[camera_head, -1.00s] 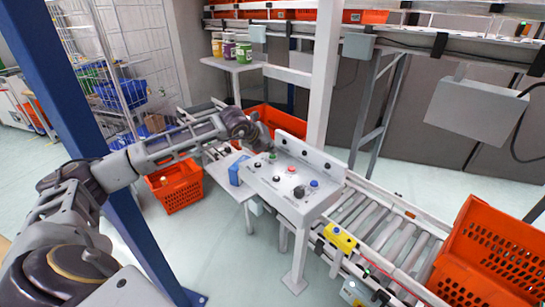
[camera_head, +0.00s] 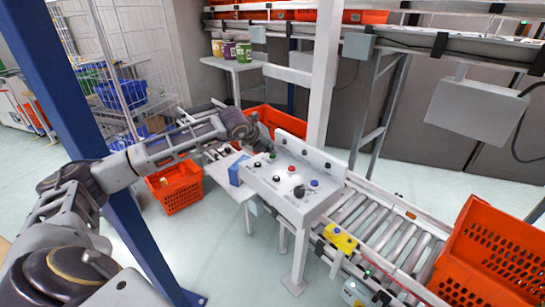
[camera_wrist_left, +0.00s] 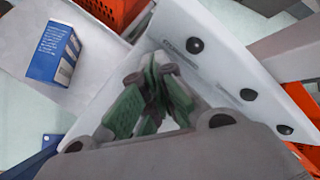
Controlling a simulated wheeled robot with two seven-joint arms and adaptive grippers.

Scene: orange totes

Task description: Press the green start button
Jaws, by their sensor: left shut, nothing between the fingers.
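The green start button (camera_head: 272,155) is a small knob near the back left of the pale grey control box (camera_head: 255,180). My left gripper (camera_head: 262,143) is just above and behind the green button, very close to it; I cannot tell whether they touch. In the left wrist view my left gripper (camera_wrist_left: 150,95) has its green-padded fingers shut and empty in front of the box's white panel (camera_wrist_left: 190,22). The green button cannot be made out there, as the fingers and gripper body cover that area. My right gripper is not in view.
The box also carries a red button (camera_head: 291,169), a blue button (camera_head: 314,183) and black knobs. A blue carton (camera_head: 236,172) stands at its left. An upright post (camera_head: 323,80) rises behind it. A roller conveyor (camera_head: 375,220) and an orange tote (camera_head: 490,250) lie to the right.

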